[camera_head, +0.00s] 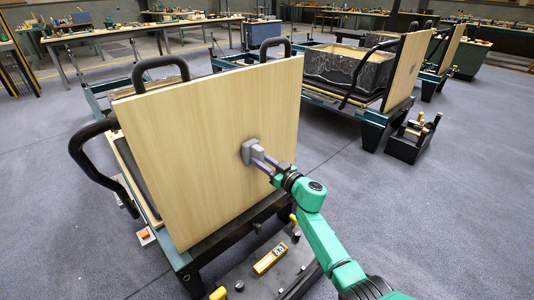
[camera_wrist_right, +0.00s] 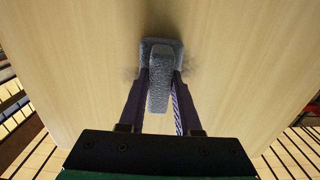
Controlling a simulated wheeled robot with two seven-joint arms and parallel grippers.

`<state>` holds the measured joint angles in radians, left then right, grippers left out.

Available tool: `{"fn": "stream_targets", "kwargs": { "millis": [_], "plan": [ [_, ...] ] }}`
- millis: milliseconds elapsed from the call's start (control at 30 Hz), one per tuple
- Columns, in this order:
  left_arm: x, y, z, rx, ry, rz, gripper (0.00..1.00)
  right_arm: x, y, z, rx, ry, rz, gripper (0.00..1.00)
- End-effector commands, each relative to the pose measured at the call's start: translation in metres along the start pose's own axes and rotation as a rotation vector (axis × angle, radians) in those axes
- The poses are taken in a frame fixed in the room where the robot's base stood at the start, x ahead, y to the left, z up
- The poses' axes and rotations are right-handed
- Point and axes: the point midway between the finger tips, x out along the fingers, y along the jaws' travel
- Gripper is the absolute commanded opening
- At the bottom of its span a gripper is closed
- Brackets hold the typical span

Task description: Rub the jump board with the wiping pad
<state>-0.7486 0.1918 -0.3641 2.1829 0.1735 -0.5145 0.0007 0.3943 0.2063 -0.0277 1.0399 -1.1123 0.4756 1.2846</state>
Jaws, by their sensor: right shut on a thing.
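The jump board (camera_head: 205,130) is a large upright panel of pale wood at the end of the nearest reformer. My right gripper (camera_head: 262,163) is shut on the grey wiping pad (camera_head: 250,150), which is against the board's face, right of its middle. In the right wrist view, the gripper's two fingers (camera_wrist_right: 160,92) grip the pad's raised handle (camera_wrist_right: 158,85), and the pad's base lies at the board (camera_wrist_right: 80,60). Faint grey smudges show on the wood on both sides of the pad. My left gripper is not in view.
Black curved handles (camera_head: 160,65) rise behind and beside the board. A low dark platform (camera_head: 275,278) with a yellow tool (camera_head: 270,260) lies in front of the reformer. A black tool caddy (camera_head: 411,138) stands on the floor at right.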

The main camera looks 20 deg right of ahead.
Motion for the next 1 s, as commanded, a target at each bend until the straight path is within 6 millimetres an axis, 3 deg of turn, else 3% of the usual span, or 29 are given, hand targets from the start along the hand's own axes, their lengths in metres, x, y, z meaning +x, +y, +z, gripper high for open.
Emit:
{"fn": "stream_targets", "kwargs": {
  "millis": [800, 1000],
  "plan": [
    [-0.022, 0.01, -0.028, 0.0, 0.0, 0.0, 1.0, 0.001, -0.067, -0.001, 0.0, 0.001, -0.001, 0.0],
    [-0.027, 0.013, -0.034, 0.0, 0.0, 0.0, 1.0, 0.001, -0.068, -0.008, -0.002, 0.001, -0.001, 0.0]
  ]
}}
